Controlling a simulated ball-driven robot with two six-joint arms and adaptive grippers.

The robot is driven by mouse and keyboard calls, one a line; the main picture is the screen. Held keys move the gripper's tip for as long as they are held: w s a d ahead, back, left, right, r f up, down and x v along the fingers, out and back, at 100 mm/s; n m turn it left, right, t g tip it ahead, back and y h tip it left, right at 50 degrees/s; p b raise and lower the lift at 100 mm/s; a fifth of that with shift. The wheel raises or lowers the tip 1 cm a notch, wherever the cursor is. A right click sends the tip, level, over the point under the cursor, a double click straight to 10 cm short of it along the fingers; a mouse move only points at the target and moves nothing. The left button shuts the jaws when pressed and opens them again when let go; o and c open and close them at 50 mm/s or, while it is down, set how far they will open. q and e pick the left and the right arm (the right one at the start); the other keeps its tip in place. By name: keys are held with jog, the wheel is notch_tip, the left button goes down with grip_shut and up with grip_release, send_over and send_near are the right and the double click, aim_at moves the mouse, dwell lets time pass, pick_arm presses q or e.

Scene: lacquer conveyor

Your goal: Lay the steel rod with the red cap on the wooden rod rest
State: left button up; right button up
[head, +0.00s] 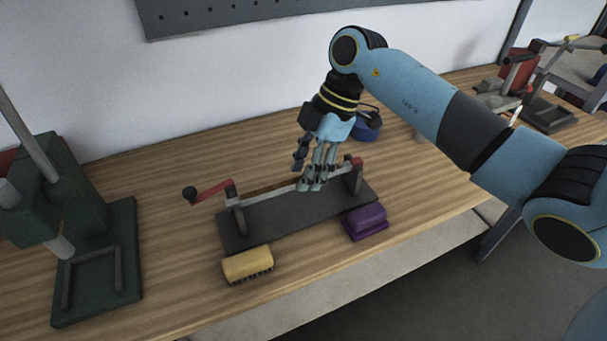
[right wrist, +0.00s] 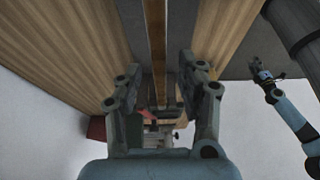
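A dark fixture (head: 285,217) with two uprights stands on the wooden bench. A thin pale bar (head: 265,196) spans the uprights, and a red piece (head: 357,162) shows at its right end. I cannot tell whether these are the steel rod and its cap. A red crank (head: 212,190) with a black knob is at the left end. My right gripper (head: 315,181) is over the bar near the right upright. In the right wrist view its fingers (right wrist: 160,72) are apart, with a long brown strip (right wrist: 157,38) running between them. No wooden rod rest is clearly identifiable. My left gripper (right wrist: 265,78) is small there.
A yellow brush (head: 248,264) and a purple block (head: 366,222) lie in front of the fixture. A blue round item (head: 366,126) sits behind my right gripper. A green press (head: 105,250) stands at the left. The bench behind the crank is clear.

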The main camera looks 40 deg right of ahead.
jog(key=v, duration=0.5)
jog(key=b+v, duration=0.1)
jog(key=v, duration=0.2)
jog(key=shift+w+d+r, duration=0.25)
jog(key=shift+w+d, duration=0.05)
jog(key=shift+d, duration=0.15)
jog(key=shift+s+d+r, duration=0.1)
jog(key=shift+d+r, duration=0.05)
jog(key=shift+r, duration=0.4)
jog(key=shift+s+f, duration=0.1)
